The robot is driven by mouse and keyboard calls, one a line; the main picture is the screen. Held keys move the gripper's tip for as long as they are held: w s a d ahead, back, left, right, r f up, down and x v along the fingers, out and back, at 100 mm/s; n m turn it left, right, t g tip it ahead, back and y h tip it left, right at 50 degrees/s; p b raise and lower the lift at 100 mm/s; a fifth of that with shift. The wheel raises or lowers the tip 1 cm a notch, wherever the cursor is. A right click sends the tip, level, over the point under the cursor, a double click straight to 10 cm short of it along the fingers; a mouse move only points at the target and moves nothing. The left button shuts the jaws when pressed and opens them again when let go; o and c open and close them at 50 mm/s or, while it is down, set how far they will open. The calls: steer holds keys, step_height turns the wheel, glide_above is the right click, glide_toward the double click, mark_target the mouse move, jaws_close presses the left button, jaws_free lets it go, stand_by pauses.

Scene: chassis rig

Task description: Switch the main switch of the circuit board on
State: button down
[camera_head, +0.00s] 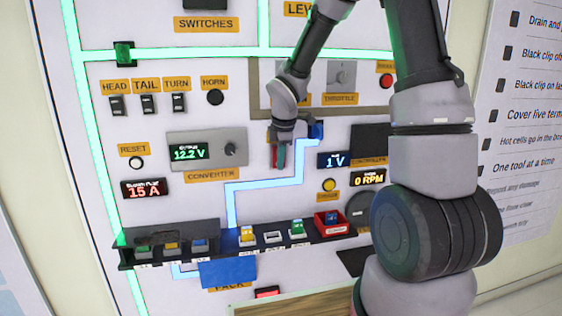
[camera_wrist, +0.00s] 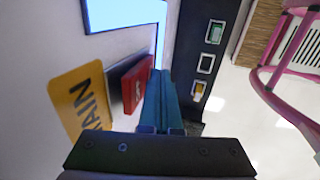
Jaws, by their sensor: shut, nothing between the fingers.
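The main switch shows in the wrist view as a red lever (camera_wrist: 134,88) on a dark base (camera_wrist: 116,80). A yellow label reading MAIN (camera_wrist: 78,104) is beside it. In the head view only a thin red strip of the lever (camera_head: 274,154) shows; my gripper hides the rest. My gripper (camera_head: 282,158) is at the board with its teal fingers pressed together and nothing between them. In the wrist view the fingers (camera_wrist: 162,82) lie right beside the red lever, on its right. I cannot tell if they touch it, or whether the switch is on or off.
A dark shelf (camera_head: 262,243) with several coloured parts runs along the board below my gripper. Readouts show 12.2 V (camera_head: 190,152), 15 A (camera_head: 145,189) and 0 RPM (camera_head: 369,180). The board's outer lines glow green and an inner line (camera_head: 262,184) glows blue. A pink frame (camera_wrist: 268,80) stands at right.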

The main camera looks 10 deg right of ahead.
stand_by(0.3)
steer(key=shift+r, duration=0.75)
steer(key=shift+s, duration=0.1)
